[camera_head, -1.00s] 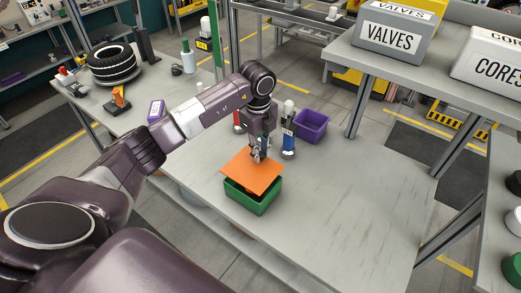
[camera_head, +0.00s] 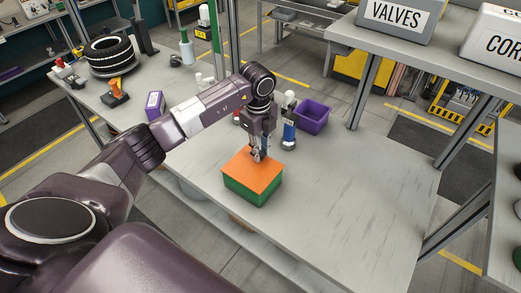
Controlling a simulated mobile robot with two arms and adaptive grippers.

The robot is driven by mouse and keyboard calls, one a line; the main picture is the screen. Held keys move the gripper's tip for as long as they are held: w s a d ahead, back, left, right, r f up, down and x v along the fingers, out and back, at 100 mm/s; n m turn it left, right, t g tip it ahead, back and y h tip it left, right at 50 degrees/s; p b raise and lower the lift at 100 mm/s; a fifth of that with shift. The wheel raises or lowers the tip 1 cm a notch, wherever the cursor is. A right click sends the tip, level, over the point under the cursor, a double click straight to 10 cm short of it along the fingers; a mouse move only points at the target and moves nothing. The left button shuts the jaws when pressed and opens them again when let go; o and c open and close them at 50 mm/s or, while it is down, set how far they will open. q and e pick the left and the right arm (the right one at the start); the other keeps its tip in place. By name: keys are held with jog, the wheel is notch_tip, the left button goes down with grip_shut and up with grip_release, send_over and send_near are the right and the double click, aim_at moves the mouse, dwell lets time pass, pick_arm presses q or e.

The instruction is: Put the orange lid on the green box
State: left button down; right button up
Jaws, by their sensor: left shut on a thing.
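The orange lid (camera_head: 251,175) is a flat panel that lies over the top of the green box (camera_head: 246,193), roughly lined up with its edges. The green box sits on the grey workbench (camera_head: 345,200), with its front sides showing below the lid and its inside covered. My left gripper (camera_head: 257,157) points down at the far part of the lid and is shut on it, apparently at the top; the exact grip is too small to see. My right gripper is not in view.
A blue and white bottle (camera_head: 289,134) and a purple bin (camera_head: 314,116) stand behind the box. A purple carton (camera_head: 154,106) and a stack of tyres (camera_head: 111,57) are at the left. A shelf with a VALVES box (camera_head: 394,20) overhangs at the right. The bench right of the box is clear.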

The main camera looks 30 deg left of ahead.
pick_arm(q)
jog(key=c, duration=1.7)
grip_release()
jog(key=shift+o, duration=0.2)
jog(key=shift+r, duration=0.15)
notch_tip(320, 180, up, 12)
jog(key=shift+s, duration=0.3)
